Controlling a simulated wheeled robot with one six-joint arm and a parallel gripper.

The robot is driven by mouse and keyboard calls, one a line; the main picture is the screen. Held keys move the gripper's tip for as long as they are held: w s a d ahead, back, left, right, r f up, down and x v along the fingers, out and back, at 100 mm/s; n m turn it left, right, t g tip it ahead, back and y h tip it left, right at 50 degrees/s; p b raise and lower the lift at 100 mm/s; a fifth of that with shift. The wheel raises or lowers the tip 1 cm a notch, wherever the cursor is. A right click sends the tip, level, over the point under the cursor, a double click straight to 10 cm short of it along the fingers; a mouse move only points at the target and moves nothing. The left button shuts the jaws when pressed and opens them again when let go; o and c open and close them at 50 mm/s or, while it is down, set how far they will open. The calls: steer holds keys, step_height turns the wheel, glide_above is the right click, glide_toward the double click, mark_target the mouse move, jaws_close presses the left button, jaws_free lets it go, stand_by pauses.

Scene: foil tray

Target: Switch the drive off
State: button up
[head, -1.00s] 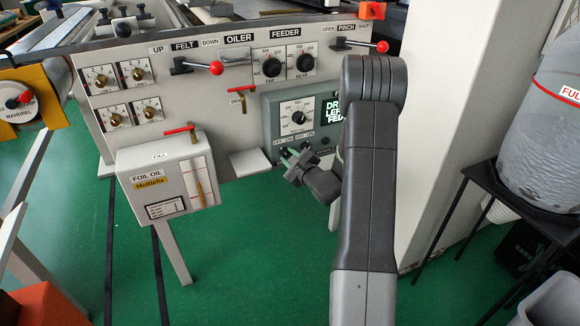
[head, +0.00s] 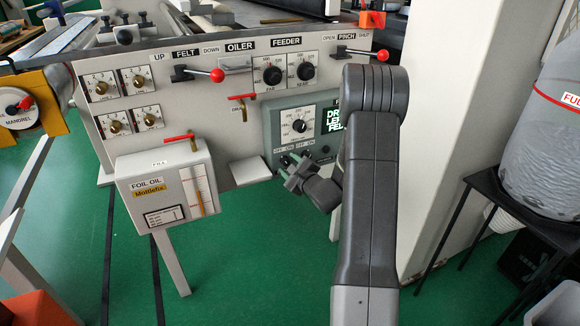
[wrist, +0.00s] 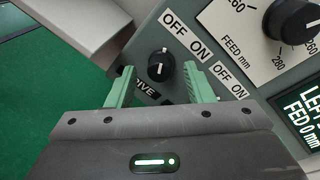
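The drive switch (wrist: 160,66) is a small black round knob on the grey-green control box (head: 270,130). OFF and ON labels sit beside it in the wrist view, and a partly hidden label ending in "IVE" lies below. A small pale mark shows at the knob's upper edge, on the side of the word OFF; its exact setting is hard to tell. My gripper (wrist: 159,84) is open, with one green finger on each side of the knob; contact is not clear. In the head view my gripper (head: 292,161) is at the box's lower left and hides the switch.
A second OFF/ON label (wrist: 230,80) lies right of my gripper, its switch hidden. The feed dial (head: 300,126) and lit display (head: 333,119) are above. A pale ledge (head: 250,171) and the foil oil box (head: 165,190) are to the left.

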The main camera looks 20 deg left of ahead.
steer(key=v, duration=1.3)
steer(key=shift+s+d+p, duration=0.3)
steer(key=shift+p, duration=0.05)
steer(key=x, duration=1.4)
steer(key=shift+d+b, duration=0.1)
steer(key=shift+b, duration=0.25)
